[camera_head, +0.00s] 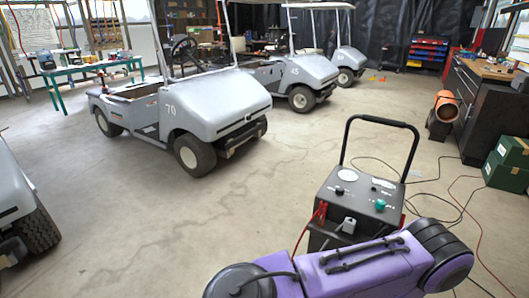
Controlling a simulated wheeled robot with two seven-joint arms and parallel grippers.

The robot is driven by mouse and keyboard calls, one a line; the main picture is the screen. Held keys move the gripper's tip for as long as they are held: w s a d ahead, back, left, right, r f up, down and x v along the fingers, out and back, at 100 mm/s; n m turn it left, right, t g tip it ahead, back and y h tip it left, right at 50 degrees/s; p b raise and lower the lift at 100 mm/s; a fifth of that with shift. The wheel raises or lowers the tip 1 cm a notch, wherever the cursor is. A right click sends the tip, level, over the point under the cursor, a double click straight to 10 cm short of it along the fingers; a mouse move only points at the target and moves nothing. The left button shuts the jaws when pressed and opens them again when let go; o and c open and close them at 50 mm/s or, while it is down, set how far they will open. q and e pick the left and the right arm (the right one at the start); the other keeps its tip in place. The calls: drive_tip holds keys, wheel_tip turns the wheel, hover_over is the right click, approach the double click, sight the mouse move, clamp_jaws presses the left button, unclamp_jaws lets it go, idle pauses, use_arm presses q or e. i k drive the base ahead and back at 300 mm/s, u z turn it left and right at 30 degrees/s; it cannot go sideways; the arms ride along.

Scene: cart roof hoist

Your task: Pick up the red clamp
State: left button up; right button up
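A black wheeled charger box (345,205) with a tall looped handle stands at the lower right. A red clamp (320,212) hangs at the left side of its top, with a red cable running down from it. It is small, so its jaws cannot be made out. A purple arm link of mine crosses the bottom of the view in front of the charger and hides its lower part. Neither of my grippers shows in this view.
A grey cart marked 70 (215,105) stands left of centre, with more carts behind it. Part of another cart (25,215) is at the left edge. Dark cables (440,195) lie on the floor right of the charger. Green boxes (508,165) stand at the right edge. The floor left of the charger is clear.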

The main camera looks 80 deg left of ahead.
sight(321, 216)
drive_tip(key=u, duration=2)
